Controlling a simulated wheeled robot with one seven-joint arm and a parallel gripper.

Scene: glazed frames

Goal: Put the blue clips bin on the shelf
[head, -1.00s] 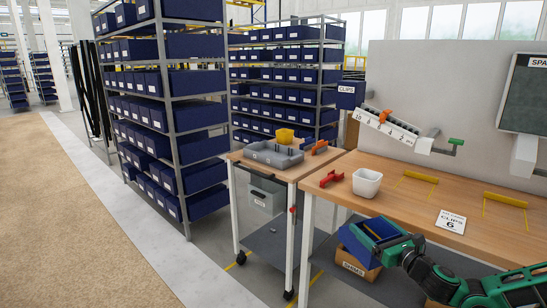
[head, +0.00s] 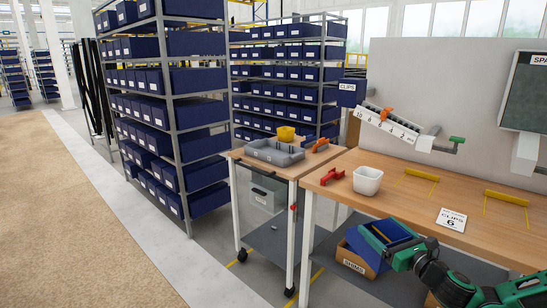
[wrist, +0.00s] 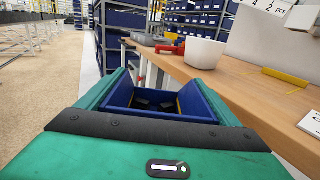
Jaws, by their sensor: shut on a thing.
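The blue clips bin (head: 376,234) is held in my green gripper (head: 402,254), beside the front of the workbench in the head view. In the wrist view the bin (wrist: 200,103) sits between the green gripper parts, open side up, with some small dark pieces inside. My gripper is shut on it. Tall grey shelf racks (head: 178,122) with rows of blue bins stand at the left and back.
The workbench (head: 385,205) carries a white cup (head: 367,181), a red clamp (head: 332,177) and a CLIPS 6 card (head: 451,219). A trolley (head: 262,172) with a grey tray stands left of it. A cardboard SHIMS box (head: 354,262) is below the bin. The left floor is clear.

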